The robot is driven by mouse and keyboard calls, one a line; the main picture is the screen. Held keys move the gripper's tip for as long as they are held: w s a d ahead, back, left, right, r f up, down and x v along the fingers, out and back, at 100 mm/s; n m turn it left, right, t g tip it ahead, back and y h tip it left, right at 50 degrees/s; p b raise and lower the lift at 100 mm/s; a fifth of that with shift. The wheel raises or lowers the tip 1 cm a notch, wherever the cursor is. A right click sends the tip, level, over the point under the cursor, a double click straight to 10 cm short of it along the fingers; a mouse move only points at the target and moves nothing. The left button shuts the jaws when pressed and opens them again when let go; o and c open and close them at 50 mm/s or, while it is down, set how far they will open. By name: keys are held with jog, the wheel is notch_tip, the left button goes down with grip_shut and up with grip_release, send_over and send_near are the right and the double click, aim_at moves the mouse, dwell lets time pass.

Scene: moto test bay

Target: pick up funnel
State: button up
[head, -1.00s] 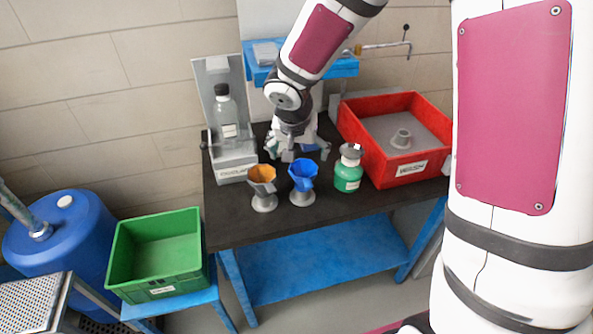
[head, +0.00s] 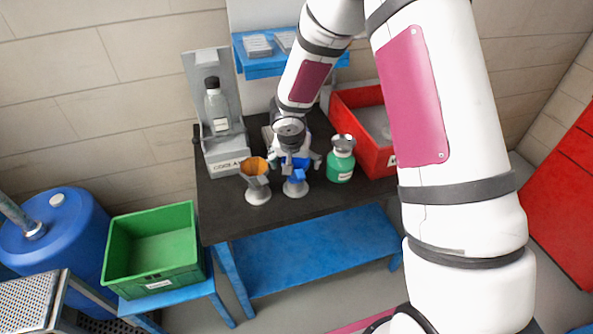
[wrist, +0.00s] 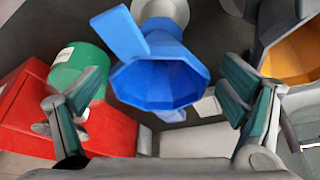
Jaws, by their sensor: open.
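A blue faceted funnel (head: 298,177) with a flat side tab stands on a grey stand (head: 295,189) on the dark bench top. An orange funnel (head: 255,167) sits on a similar stand to its left. In the head view my gripper (head: 295,163) is at the blue funnel and partly hides it. In the wrist view the blue funnel (wrist: 160,80) lies between my spread, empty fingers, with a gap visible on both sides. The orange funnel (wrist: 292,55) is beyond the right finger.
A green bottle (head: 340,165) stands close to the right of the blue funnel. A red crate (head: 375,158) is behind it. A coolant stand (head: 227,158) with a clear bottle (head: 217,108) is at the back left. A green crate (head: 153,270) sits lower left. The bench's front edge is clear.

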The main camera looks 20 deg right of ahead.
jog(key=shift+w+f, duration=0.1)
jog(key=shift+f, duration=0.2)
jog(key=shift+c, duration=0.4)
jog(key=c, duration=1.2)
jog(key=shift+o, duration=0.2)
jog(key=shift+r, duration=0.1)
